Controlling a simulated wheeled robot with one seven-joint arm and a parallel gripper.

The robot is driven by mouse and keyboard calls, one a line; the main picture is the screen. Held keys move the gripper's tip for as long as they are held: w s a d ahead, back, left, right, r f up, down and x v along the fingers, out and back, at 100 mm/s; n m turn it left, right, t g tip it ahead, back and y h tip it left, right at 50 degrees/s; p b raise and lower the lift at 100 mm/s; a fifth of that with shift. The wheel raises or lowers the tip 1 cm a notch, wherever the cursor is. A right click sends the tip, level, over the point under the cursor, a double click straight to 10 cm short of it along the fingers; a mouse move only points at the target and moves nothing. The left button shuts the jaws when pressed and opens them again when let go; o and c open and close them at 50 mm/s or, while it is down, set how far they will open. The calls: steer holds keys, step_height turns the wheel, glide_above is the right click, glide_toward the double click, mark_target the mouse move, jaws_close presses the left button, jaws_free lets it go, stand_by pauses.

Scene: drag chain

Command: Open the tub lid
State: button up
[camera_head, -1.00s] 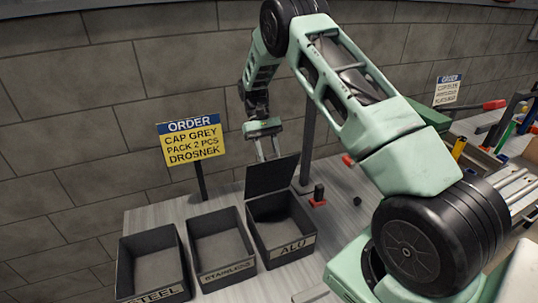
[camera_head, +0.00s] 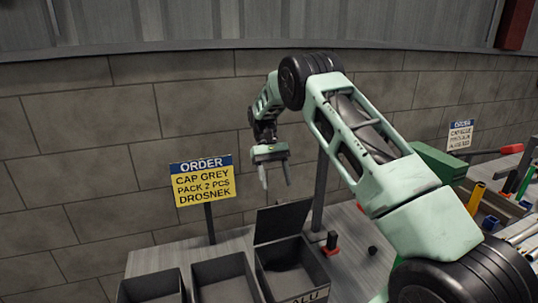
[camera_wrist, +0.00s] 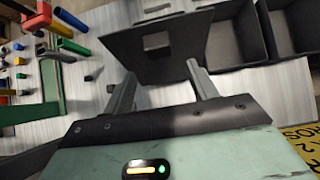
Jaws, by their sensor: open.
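The ALU tub (camera_head: 290,268) stands on the bench at the right end of a row of dark tubs. Its dark lid (camera_head: 282,220) stands raised and tilted at the tub's back edge. My gripper (camera_head: 276,188) is open and empty, above and behind the lid in the head view. In the wrist view my gripper (camera_wrist: 157,75) has its two fingers spread apart, pointing toward the lid. No contact with the lid shows.
Two open tubs, the middle one (camera_head: 225,280) and the left one (camera_head: 150,288), stand beside it. A yellow order sign (camera_head: 203,185) stands on a post behind them. A small red and black item (camera_head: 331,242) is right of the lid. A thin dark post (camera_head: 320,190) rises near my gripper.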

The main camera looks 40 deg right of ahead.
steer(key=p+v, duration=1)
steer(key=v, duration=0.1)
steer(key=shift+r, duration=0.15)
steer(key=shift+w+d+p, duration=0.1)
steer(key=shift+w+p, duration=0.05)
steer(key=shift+p, duration=0.15)
stand_by(0.4)
